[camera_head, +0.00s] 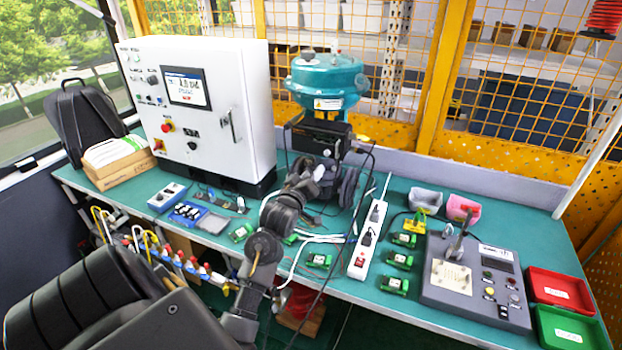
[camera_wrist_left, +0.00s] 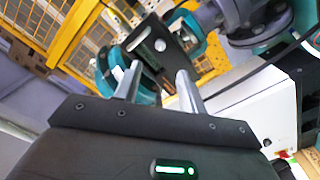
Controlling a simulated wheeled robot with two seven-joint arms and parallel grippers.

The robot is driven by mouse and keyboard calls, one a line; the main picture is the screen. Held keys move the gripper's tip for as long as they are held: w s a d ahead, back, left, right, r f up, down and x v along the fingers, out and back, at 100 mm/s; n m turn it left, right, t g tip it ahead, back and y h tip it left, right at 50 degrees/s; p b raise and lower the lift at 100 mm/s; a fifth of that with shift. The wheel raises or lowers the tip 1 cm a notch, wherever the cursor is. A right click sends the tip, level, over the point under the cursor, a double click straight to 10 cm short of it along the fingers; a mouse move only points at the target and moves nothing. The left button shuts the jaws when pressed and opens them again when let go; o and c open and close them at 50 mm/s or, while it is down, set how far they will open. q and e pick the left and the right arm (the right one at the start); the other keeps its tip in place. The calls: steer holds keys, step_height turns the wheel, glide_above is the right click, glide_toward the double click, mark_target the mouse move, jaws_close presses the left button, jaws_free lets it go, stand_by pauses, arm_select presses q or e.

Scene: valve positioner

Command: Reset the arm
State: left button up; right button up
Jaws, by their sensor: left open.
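The valve unit stands at the back middle of the table, with a round teal actuator (camera_head: 328,80) on top. A black positioner box (camera_head: 322,134) sits below it, above the dark valve body. My left gripper (camera_head: 318,172) is in front of the valve, just below the positioner, small and partly lost against dark parts. In the left wrist view its two silver fingers (camera_wrist_left: 157,70) are apart with nothing between them. A dark plate-like part (camera_wrist_left: 148,44) and teal parts (camera_wrist_left: 180,28) show beyond the fingertips. Contact cannot be told. My right gripper is not in view.
A white control cabinet (camera_head: 205,110) stands left of the valve. A power strip (camera_head: 367,240), green modules (camera_head: 400,260), a grey test box (camera_head: 475,275), and red (camera_head: 560,290) and green (camera_head: 570,328) bins lie to the right. Cables cross the table middle. Yellow mesh fencing (camera_head: 535,85) stands behind.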

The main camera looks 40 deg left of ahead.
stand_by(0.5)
arm_select(q)
steer(key=s+d+f+m+g+h, duration=0.4)
steer(key=s+d+f+m+g, duration=0.25)
steer(key=s+d+f, duration=0.75)
steer(key=s+d+f+m+g+h, duration=0.1)
steer(key=s+d+f+m+g, duration=0.3)
steer(key=s, duration=0.6)
steer(key=s+d+f+m+g+h, duration=0.1)
steer(key=s+d+f+m+g, duration=0.2)
steer(key=s+d, duration=0.45)
steer(key=s+a+f+g+b, duration=0.1)
steer(key=s+f+b, duration=0.1)
steer(key=f, duration=1.4)
steer(key=s+f+b, duration=0.2)
steer(key=f, duration=1.3)
steer(key=s+a+f+g+b, duration=0.1)
steer(key=s+a+f+b, duration=0.1)
steer(key=s+f, duration=1.4)
steer(key=shift+a+f, duration=0.65)
